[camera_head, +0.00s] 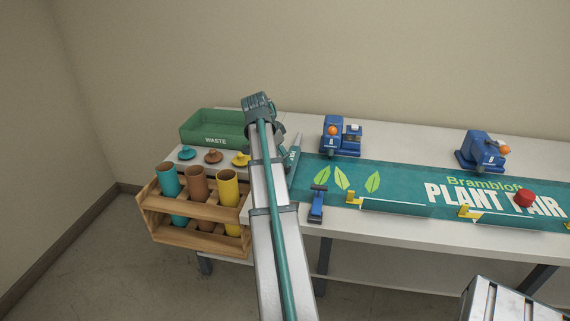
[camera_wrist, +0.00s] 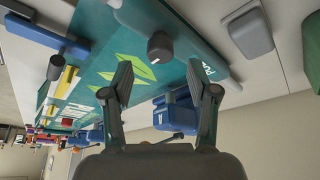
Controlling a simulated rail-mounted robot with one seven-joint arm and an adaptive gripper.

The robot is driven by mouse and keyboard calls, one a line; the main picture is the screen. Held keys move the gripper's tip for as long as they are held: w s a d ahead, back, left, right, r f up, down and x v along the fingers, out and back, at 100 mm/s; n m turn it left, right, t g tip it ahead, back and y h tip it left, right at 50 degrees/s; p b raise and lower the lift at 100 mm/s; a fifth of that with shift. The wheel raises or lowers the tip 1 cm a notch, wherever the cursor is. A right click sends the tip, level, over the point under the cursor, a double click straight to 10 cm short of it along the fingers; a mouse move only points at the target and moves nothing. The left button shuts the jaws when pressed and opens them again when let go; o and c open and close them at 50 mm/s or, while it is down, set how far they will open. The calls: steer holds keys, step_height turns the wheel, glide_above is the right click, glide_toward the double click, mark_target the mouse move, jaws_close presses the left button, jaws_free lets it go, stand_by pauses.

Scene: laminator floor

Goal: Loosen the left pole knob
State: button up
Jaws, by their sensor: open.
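The dark round knob (camera_wrist: 160,47) shows in the wrist view on a teal bar (camera_wrist: 205,58) along the end of the printed banner. It has a pale mark on its face. My gripper (camera_wrist: 159,65) is open and empty, with one finger to each side of the knob in the picture; I see no contact. In the head view my gripper is over the table's left part and its fingers are hidden. A teal piece (camera_head: 292,155) stands out just right of my arm at the banner's left end; the knob cannot be made out there.
The green banner (camera_head: 400,183) lies along the white table. Blue machines (camera_head: 341,138) stand behind it. A blue-handled tool (camera_head: 316,205) and yellow clips (camera_head: 351,197) are at the front edge. A green waste tray (camera_head: 215,128) and a wooden rack (camera_head: 205,210) with tubes are left.

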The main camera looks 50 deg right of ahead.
mark_target(286, 168)
steer(key=shift+x, duration=2.15)
jaws_close()
